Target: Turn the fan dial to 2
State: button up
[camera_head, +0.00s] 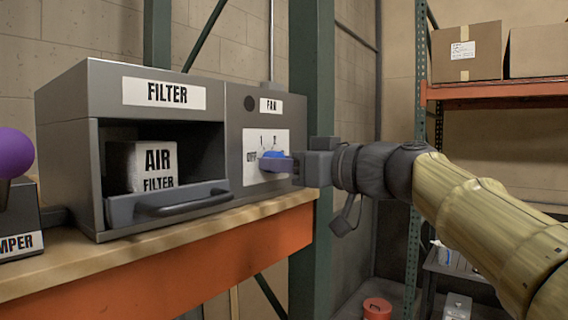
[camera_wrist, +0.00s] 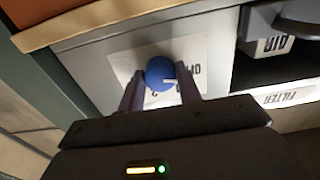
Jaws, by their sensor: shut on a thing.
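The fan dial (camera_head: 272,154) is a blue round knob on a white label on the right panel of the grey unit, under the FAN sign (camera_head: 271,105). OFF is printed left of it, with marks above it that are partly hidden. My gripper (camera_head: 278,165) reaches it from the right, its fingers at the knob. In the wrist view the dial (camera_wrist: 160,71) sits between both fingers, which are shut on it. A white line on the knob points toward the OFF print in that view. The finger covers part of the dial in the head view.
Left of the panel is the FILTER compartment (camera_head: 164,92), with an AIR FILTER box (camera_head: 140,168) and a handled tray front (camera_head: 166,205). A purple ball-topped control (camera_head: 14,153) stands at far left. A green post (camera_head: 312,75) rises behind my gripper.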

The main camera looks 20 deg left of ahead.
jog(key=shift+m+b, duration=1.55)
jog(key=shift+m, duration=8.35)
jog(key=o, duration=1)
